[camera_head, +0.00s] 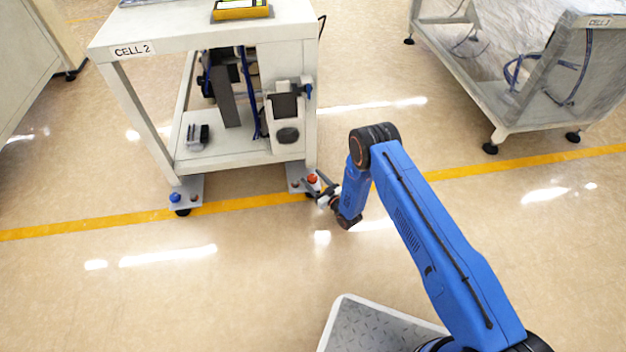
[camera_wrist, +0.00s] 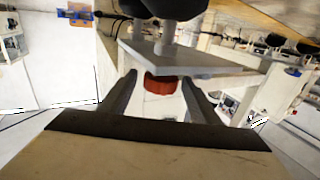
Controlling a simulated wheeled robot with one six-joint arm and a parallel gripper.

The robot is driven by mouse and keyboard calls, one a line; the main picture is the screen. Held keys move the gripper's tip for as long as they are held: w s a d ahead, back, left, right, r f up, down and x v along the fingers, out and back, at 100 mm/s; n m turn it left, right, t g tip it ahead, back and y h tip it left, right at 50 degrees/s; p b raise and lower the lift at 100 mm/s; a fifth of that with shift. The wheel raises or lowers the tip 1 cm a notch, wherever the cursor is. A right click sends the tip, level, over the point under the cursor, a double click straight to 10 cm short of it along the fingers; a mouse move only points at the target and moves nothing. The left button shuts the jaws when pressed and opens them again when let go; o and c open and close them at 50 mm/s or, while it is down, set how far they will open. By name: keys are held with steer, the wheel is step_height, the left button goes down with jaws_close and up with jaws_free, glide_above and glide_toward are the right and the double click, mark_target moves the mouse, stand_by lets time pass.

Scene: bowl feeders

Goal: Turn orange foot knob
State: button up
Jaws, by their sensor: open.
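The orange-red foot knob (camera_head: 313,178) sits at the front right foot of the CELL 2 cart. My gripper (camera_head: 324,190) is low beside it, coming in from the right. In the wrist view, which looks upside down, the orange knob (camera_wrist: 160,85) shows against the grey foot plate (camera_wrist: 190,62). The knob lies between the two dark fingers of my open gripper (camera_wrist: 159,80), near their tips. Neither finger visibly touches it. Part of the foot plate is hidden behind my gripper in the head view.
A blue foot knob (camera_head: 175,198) is on the cart's front left foot plate. The CELL 2 cart (camera_head: 205,32) stands just behind the knobs, with equipment on its lower shelf. Another cart (camera_head: 480,95) stands at the upper right. The floor in front is clear.

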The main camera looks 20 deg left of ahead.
steer(key=c, duration=1.1)
steer(key=shift+o, duration=0.2)
steer(key=shift+s+a+m+t+h, duration=0.15)
steer(key=shift+m+t+h, duration=0.2)
steer(key=shift+t, duration=0.25)
steer(key=shift+m+t+h, duration=0.75)
steer(key=shift+m+t, duration=0.1)
steer(key=shift+t, duration=0.05)
steer(key=shift+m+t+h, duration=1.15)
steer(key=shift+m+h, duration=0.15)
steer(key=shift+h, duration=0.4)
steer(key=shift+m+t+h, duration=1.15)
steer(key=shift+m+h, duration=0.15)
steer(key=shift+h, duration=0.7)
steer(key=o, duration=1.1)
steer(key=shift+c, duration=0.2)
